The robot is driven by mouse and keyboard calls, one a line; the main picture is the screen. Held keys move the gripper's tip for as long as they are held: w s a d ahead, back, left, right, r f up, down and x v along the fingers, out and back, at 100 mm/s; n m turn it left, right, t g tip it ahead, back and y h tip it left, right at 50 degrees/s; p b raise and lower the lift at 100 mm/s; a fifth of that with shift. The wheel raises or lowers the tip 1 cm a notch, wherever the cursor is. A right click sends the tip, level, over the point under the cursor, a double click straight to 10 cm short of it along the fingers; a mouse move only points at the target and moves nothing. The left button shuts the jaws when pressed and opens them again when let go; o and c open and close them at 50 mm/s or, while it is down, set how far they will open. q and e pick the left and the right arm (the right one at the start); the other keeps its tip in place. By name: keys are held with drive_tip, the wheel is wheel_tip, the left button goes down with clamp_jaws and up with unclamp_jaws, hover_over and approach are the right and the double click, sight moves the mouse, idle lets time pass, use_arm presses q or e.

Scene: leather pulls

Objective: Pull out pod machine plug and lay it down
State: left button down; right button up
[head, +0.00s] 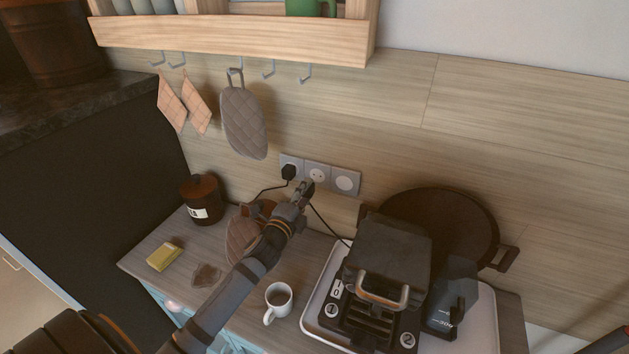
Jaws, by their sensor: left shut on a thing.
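A strip of three wall sockets (344,182) is on the wood wall. A black plug (289,172) sits in the left socket, its cable running down to the left. My left gripper (306,188) is shut on another dark plug (310,186), just below the middle socket, whose face and holes show. A black cable (325,223) runs from there down right, behind the black press-like appliance (388,255). A dark box-shaped item with white lettering (452,297) stands right of it; I cannot tell which one the cable feeds.
A white mug (278,301), a yellow block (164,257) and a brown jar (202,200) stand on the counter. A large dark pan (450,212) leans on the wall. Oven mitts (243,122) hang above. Bare counter (192,232) shows at left.

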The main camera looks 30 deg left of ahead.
use_arm(q)
drive_tip(key=shift+s+r, duration=0.1)
drive_tip(key=shift+s, duration=0.5)
drive_tip(key=s+d+f+b, duration=0.1)
drive_tip(key=s+d+f, duration=0.3)
drive_tip(key=d+f, duration=0.1)
drive_tip(key=s+d+f+h+b, duration=0.1)
drive_tip(key=s+d+f+b, duration=0.1)
drive_tip(key=s+d+f, duration=0.3)
wheel_tip(320, 180, down, 4)
drive_tip(key=shift+d+r+m, duration=0.2)
drive_tip(key=shift+d+m, duration=0.1)
drive_tip(key=shift+d, duration=0.45)
